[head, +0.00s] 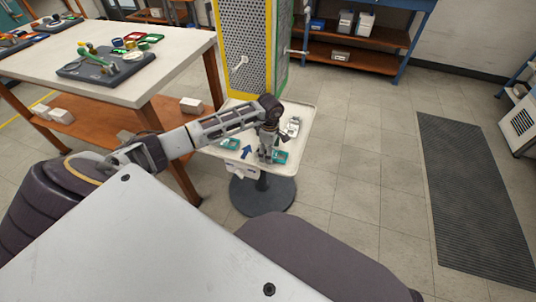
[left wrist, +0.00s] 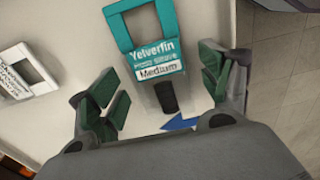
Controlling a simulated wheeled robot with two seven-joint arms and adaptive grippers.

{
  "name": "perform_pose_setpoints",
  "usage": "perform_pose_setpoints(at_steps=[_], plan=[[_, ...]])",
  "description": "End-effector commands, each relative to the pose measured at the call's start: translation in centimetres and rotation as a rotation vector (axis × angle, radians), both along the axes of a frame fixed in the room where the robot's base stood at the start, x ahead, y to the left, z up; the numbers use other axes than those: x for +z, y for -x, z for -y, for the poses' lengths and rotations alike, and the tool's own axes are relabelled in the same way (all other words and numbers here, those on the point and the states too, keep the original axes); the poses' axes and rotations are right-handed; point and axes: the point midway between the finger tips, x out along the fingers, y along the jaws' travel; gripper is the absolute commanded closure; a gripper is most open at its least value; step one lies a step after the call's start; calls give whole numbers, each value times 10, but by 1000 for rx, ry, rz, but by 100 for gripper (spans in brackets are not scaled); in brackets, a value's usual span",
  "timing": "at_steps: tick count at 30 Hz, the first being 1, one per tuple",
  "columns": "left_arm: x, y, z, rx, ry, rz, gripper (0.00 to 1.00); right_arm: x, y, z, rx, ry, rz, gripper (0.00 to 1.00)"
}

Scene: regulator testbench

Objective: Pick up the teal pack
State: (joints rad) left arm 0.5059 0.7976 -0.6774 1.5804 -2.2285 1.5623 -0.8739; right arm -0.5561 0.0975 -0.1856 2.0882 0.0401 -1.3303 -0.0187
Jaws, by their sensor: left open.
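A teal pack (head: 280,157) lies on the small white tray table, just beside my left gripper (head: 270,156). In the left wrist view the teal pack (left wrist: 176,60) shows a teal frame with an open window and a label reading "Yelverfin" and "Medium". My left gripper (left wrist: 162,98) is open, its green-padded fingers spread apart with the pack lying just beyond and between them. Nothing is held. A second teal pack (head: 230,143) lies at the tray's left side. My right gripper is not in view.
The tray table (head: 304,112) also holds a white pack (head: 292,127) and a blue arrow mark (head: 246,152). The white pack (left wrist: 25,72) shows left of the teal pack in the wrist view. A perforated yellow-edged panel (head: 247,50) rises behind the tray. A workbench (head: 150,85) stands at left.

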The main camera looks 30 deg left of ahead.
Motion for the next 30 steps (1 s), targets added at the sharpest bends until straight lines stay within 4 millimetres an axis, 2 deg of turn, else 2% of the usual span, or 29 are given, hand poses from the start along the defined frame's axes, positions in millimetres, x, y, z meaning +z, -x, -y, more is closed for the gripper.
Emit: perform_pose_setpoints(at_steps=[14, 26, 30], plan=[[-1, 0, 0, 0, 0, 0, 21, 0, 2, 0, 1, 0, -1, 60], [-1, 0, 0, 0, 0, 0, 70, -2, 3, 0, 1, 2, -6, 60], [-1, 0, 0, 0, 0, 1, 70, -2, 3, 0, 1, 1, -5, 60]])
